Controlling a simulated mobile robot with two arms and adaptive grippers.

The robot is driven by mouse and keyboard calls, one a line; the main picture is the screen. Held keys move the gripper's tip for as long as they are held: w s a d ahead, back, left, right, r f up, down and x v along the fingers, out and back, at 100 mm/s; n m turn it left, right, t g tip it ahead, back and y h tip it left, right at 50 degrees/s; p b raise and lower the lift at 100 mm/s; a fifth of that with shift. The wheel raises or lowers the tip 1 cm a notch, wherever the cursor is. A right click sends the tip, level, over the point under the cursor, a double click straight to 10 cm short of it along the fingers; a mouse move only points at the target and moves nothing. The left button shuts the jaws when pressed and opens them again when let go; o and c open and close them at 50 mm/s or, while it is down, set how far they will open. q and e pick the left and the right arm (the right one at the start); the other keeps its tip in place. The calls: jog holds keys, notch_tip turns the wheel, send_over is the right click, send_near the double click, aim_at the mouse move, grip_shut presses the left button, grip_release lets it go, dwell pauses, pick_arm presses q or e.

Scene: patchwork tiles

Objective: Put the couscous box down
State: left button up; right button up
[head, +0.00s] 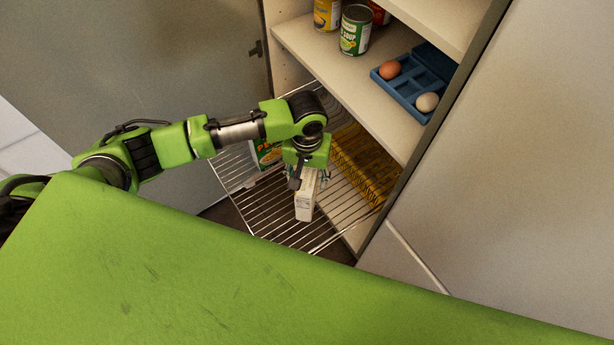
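A narrow pale box (305,204), which I take to be the couscous box, is upright below my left gripper (306,180). The gripper points down and its fingers are around the upper part of the box, which they partly hide. The box is over the pull-out wire rack (262,213) low in the cupboard. I cannot tell whether its bottom touches the wires. My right gripper is not in view.
A green box (267,154) stands at the rack's back left, partly behind my arm. A yellow wire basket (365,168) is to the right. The shelf above holds cans (355,30) and a blue egg tray (394,93). The rack's front left looks bare.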

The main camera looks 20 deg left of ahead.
pick_arm(q)
notch_tip(320, 180, up, 12)
jog(key=shift+r+p, duration=0.15)
jog(key=shift+p, duration=0.2)
dwell(0.5)
